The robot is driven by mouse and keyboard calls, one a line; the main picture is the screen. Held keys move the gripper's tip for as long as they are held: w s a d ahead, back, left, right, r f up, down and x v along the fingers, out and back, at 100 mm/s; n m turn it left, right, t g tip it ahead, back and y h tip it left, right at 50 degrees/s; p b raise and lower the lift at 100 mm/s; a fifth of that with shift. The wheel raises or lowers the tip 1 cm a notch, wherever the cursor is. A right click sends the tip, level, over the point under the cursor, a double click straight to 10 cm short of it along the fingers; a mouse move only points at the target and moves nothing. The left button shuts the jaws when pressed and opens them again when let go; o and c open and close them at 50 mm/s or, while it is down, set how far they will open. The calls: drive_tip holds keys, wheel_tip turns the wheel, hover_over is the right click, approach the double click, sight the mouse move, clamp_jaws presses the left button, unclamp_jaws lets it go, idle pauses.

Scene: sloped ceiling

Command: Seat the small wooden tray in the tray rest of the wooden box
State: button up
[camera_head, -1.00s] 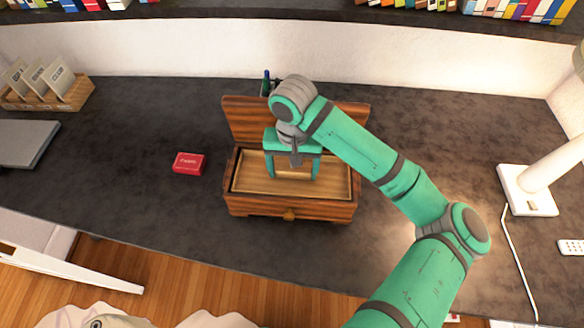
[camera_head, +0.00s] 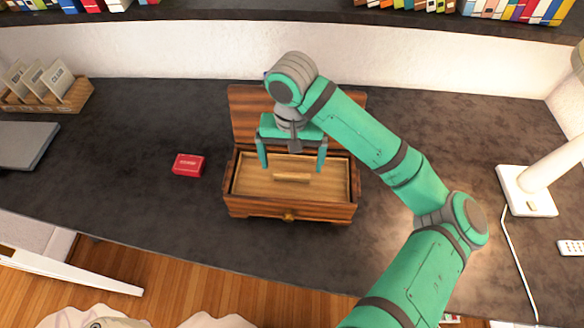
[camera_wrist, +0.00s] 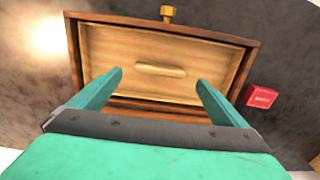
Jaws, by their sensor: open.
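The wooden box (camera_head: 323,212) stands on the dark desk with its lid (camera_head: 245,110) raised at the back. The small wooden tray (camera_head: 255,185), lighter in colour, lies inside the box opening, within its walls. It looks about level, but I cannot tell whether every edge bears on the rest. Its bar handle (camera_head: 292,177) runs across the middle; the wrist view shows the handle (camera_wrist: 160,70) too. My gripper (camera_head: 292,167) is open and empty above the tray, its fingers wide apart on either side of the handle and clear of it. It also shows in the wrist view (camera_wrist: 160,78).
A small red box (camera_head: 188,165) lies left of the wooden box. A pen holder stands behind the lid, mostly hidden. A card rack (camera_head: 50,90) and a grey laptop-like slab (camera_head: 25,143) are far left, a white lamp (camera_head: 530,190) far right.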

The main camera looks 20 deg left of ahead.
sight(292, 174)
wheel_tip(292, 174, up, 7)
idle(0.3)
drive_tip(key=shift+f, duration=0.15)
idle(0.3)
